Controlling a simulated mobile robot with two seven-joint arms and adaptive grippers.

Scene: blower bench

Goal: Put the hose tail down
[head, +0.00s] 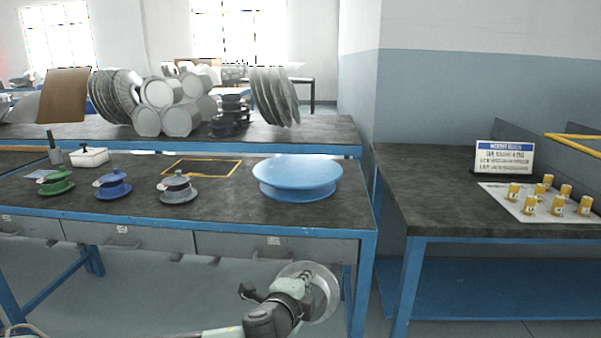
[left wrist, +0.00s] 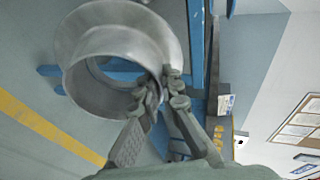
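The hose tail (head: 326,291) is a light grey metal ring with a wide flared flange. It is in the air in front of the bench, below the level of its top. In the left wrist view the hose tail (left wrist: 125,30) shows its open bore, tilted to the camera. My left gripper (head: 303,281) is shut on its wall, with one finger on each side; the gripper (left wrist: 163,97) also shows at the rim in the left wrist view. My right gripper is not in view.
The bench top (head: 225,205) holds a blue round stand (head: 297,172), an empty yellow-outlined rectangle (head: 202,167), and green (head: 56,182), blue (head: 113,186) and grey (head: 178,189) flanged spools. A right table (head: 430,200) carries a sign (head: 504,157) and several yellow-capped pieces.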

